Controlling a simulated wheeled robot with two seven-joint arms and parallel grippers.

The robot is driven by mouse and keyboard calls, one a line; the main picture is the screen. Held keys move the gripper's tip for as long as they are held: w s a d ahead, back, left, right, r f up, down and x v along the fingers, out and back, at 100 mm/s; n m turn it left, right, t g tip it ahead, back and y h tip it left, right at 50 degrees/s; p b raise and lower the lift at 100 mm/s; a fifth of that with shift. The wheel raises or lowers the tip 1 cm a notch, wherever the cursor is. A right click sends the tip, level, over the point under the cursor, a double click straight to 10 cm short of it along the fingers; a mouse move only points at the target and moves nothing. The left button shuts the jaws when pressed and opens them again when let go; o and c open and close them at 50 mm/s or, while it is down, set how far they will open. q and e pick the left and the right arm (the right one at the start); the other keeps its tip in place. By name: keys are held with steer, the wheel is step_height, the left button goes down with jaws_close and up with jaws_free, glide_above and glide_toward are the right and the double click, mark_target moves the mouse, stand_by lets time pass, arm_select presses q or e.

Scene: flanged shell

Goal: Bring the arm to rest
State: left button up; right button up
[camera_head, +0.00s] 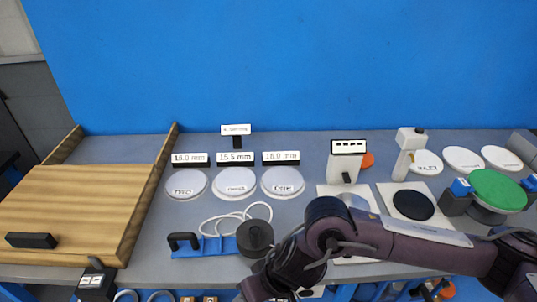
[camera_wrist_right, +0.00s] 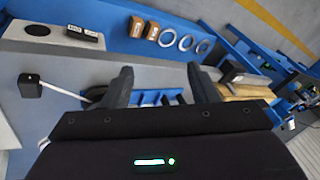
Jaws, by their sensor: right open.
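My right arm (camera_head: 420,250) reaches in from the right edge along the front of the bench and bends down near the bottom middle. In the right wrist view my right gripper (camera_wrist_right: 163,85) is open, its two dark fingers wide apart with nothing held between them. A blue fixture (camera_wrist_right: 172,97) shows beyond the fingers; I cannot tell whether they touch it. In the head view the right fingertips are hidden or cut off at the bottom edge. My left gripper is not in view.
A dark round piece (camera_head: 255,236) stands close left of my right arm, by a blue base (camera_head: 205,248) with a black handle. Labelled white discs (camera_head: 236,183) lie behind. A wooden board (camera_head: 85,210) fills the left; a green disc (camera_head: 497,190) sits right. Bare bench lies mid-left.

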steer(key=w+a+r+n+t+y, duration=0.1)
steer(key=a+r+t+y, duration=0.4)
steer(key=a+r, duration=0.55)
steer(key=w+d+f+m+t+h, duration=0.1)
steer(key=w+d+f+m+h, duration=0.15)
steer(key=d, duration=0.75)
steer(key=w+d+f+m+t+h, duration=0.15)
steer(key=d+h, duration=0.25)
steer(key=d, duration=0.5)
steer(key=s+d+f+g+h, duration=0.2)
steer(key=s+d+f+g, duration=0.1)
steer(key=s+d+f, duration=0.3)
steer(key=s+d+f+g+h, duration=0.1)
steer(key=s+d+f+g, duration=0.2)
steer(key=d, duration=0.5)
step_height(320, 180, down, 30)
steer(key=s, duration=0.2)
steer(key=s+d+f, duration=0.1)
steer(key=s+f, duration=0.8)
steer(key=s, duration=0.1)
steer(key=s+d+f+g+b, duration=0.1)
steer(key=s+d+f, duration=0.1)
steer(key=s+f, duration=0.7)
steer(key=shift+s+d+f, duration=0.25)
steer(key=shift+s+f, duration=0.15)
steer(key=shift+s, duration=0.1)
